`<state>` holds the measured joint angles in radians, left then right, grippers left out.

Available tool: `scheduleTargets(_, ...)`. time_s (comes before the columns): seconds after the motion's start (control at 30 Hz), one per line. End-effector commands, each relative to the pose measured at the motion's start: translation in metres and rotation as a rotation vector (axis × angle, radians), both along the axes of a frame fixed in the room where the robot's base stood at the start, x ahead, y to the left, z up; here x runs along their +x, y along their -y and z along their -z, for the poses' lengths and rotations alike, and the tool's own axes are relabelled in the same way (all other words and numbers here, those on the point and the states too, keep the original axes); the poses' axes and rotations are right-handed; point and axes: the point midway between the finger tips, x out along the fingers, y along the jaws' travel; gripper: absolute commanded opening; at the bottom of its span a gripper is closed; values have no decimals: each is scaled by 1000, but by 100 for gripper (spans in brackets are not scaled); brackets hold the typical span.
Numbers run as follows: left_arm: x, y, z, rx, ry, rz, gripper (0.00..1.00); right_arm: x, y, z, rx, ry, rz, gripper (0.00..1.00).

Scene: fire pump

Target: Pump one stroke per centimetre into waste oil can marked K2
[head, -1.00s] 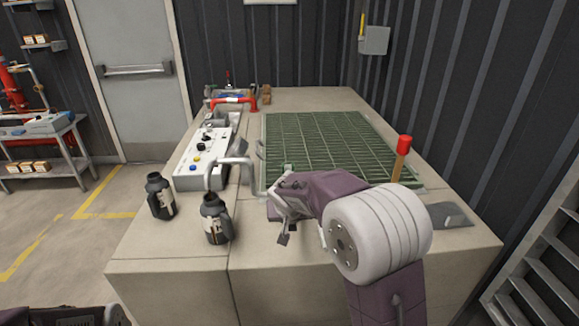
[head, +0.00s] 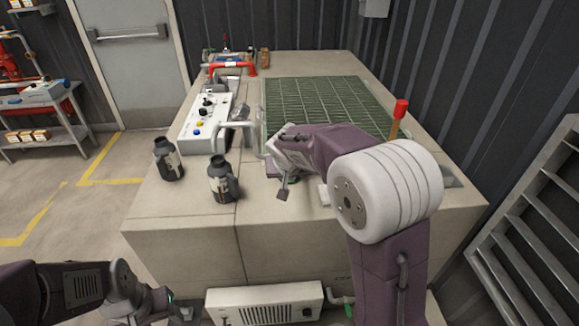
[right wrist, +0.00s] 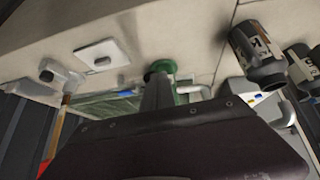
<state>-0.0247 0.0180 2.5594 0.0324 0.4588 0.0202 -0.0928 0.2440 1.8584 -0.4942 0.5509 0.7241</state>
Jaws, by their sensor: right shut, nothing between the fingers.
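Two dark waste oil cans with pale labels stand upright at the bench's front left: the left can (head: 167,158) and the right can (head: 222,180). The right wrist view shows them at upper right, a nearer can (right wrist: 258,52) and a farther can (right wrist: 300,68); their small marks are not clearly readable. A bent grey pipe (head: 238,126) rises behind the right can. My right gripper (head: 283,192) is shut and empty, right of the cans over the bench front. A green round part (right wrist: 160,67) shows at its tip in the wrist view. My left gripper (head: 180,310) is low, before the bench; its jaws are unclear.
The bench (head: 180,215) carries a white control panel (head: 203,116), a green grating (head: 320,107) and a red-topped stick (head: 398,118). A red pipe (head: 235,66) lies at the back. A white box (head: 265,304) is low in front. A grey slatted frame (head: 530,220) stands at right.

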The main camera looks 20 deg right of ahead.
Motion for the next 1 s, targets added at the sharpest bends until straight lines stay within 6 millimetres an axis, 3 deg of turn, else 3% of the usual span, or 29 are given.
scheduleTargets(0.2, 0, 0, 8, 0, -2, 0, 56, -41, -15, -22, 1, 4, -3, 0)
scheduleTargets(0.4, 0, 0, 8, 0, -1, 0, 56, -61, -21, -35, 0, 4, -1, 0)
scheduleTargets(1.0, 0, 0, 8, 0, -2, 0, 56, -65, -22, -38, 0, 4, -1, 0)
